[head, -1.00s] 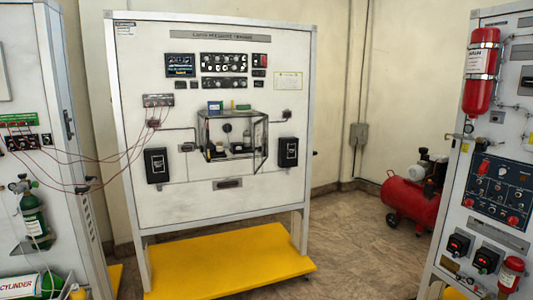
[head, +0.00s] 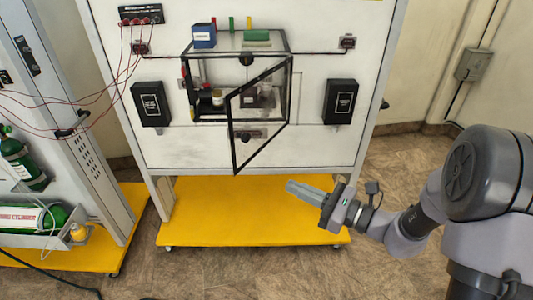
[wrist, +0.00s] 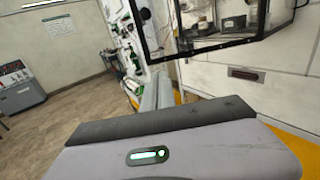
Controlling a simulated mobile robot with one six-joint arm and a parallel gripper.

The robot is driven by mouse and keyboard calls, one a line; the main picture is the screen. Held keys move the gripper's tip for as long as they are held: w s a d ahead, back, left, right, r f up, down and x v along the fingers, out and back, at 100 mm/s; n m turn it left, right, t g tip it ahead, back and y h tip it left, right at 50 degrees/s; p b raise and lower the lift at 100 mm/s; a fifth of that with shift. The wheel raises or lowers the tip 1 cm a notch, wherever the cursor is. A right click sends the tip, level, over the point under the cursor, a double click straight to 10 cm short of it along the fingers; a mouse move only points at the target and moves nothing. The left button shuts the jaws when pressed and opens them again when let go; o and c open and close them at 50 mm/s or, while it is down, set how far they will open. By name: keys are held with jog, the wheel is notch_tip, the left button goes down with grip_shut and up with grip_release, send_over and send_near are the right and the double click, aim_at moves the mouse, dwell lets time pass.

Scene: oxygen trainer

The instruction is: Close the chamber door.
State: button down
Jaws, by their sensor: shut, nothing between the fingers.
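The chamber (head: 187,75) is a clear box with a black frame on the white panel. Its door (head: 231,135) is a black-framed clear pane that stands open, swung out towards me from the chamber's right side, its free edge to the left. Small equipment inside shows partly through the pane. My gripper (head: 290,187) is shut and empty, below and to the right of the door, apart from it, over the yellow base. In the wrist view, the grey fingers (wrist: 155,92) point towards the panel, and a black door frame (wrist: 205,47) crosses the top.
A blue box (head: 204,36) and a green block (head: 257,37) sit on the chamber top. Black boxes (head: 151,104) (head: 339,101) flank it on the panel. The yellow base (head: 240,225) juts out below. A rack with green cylinders (head: 22,165) stands left.

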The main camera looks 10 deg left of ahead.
aim_at(240, 166)
jog(key=x, duration=0.4)
jog(key=b+x, duration=0.1)
jog(key=x, duration=0.3)
jog(key=s+x, duration=0.1)
jog(key=x, duration=0.3)
jog(key=shift+a+f+b, duration=0.15)
jog(key=shift+b, duration=0.25)
jog(key=shift+w+a, duration=0.35)
jog(key=shift+a, duration=0.25)
